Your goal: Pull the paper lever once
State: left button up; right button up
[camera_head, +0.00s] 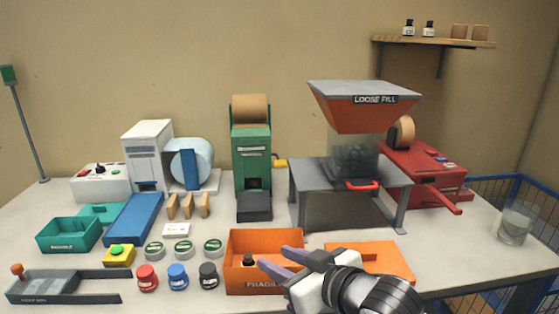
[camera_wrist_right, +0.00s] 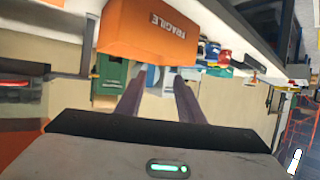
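The green paper dispenser (camera_head: 252,160) stands at the back middle of the table, with a brown paper roll (camera_head: 250,109) on top. Its yellow lever (camera_head: 280,162) sticks out from the right side. My right gripper (camera_head: 272,256) is in front of and below the lever, apart from it, over the right side of the orange box. Its two fingers are spread with nothing between them, and the right wrist view also shows them apart (camera_wrist_right: 160,74). My left gripper is not in view.
The orange FRAGILE box (camera_head: 235,287) holds a small dark-capped bottle (camera_head: 248,260). An orange lid (camera_head: 385,257) lies to its right. The loose-fill hopper (camera_head: 360,105) with a red handle (camera_head: 361,186) stands right of the dispenser. Jars (camera_head: 178,276) and tan blocks (camera_head: 188,207) stand left.

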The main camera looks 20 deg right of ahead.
grip_shut()
dwell(1.5)
